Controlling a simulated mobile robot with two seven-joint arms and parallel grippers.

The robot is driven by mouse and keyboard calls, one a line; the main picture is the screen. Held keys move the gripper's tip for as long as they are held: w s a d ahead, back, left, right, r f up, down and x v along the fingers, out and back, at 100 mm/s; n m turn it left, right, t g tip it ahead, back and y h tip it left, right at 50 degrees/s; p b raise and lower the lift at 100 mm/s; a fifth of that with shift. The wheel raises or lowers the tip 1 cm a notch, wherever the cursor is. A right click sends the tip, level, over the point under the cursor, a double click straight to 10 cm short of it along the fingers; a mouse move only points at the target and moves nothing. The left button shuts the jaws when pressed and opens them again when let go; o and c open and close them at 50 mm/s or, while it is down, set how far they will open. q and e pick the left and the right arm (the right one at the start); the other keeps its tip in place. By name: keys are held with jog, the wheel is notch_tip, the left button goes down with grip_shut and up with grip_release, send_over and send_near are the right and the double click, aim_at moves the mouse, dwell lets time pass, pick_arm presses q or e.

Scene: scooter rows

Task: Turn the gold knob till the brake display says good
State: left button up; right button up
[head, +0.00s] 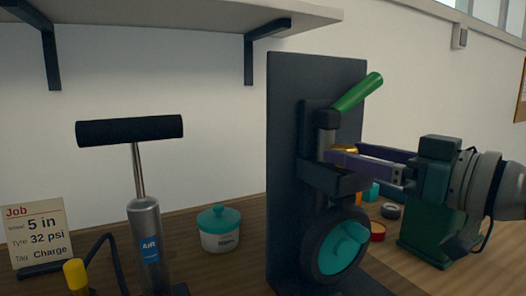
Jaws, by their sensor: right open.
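The gold knob (345,150) sits on the dark upright stand (285,170), below a green lever (358,92). It is partly hidden by my right gripper (343,156). The gripper comes in from the right, open, with its purple fingers at the knob. Whether they touch it I cannot tell. A dark wheel with a teal centre (343,250) is low on the stand. I see no readable brake display. My left gripper is not in view.
A hand pump (145,235) and a job card (35,232) stand at left. A teal-lidded jar (219,230) is behind. A green block (425,240) and small parts, including a red ring (377,231), lie right of the stand. A shelf (170,15) hangs above.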

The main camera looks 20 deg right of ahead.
grip_shut()
dwell(0.7)
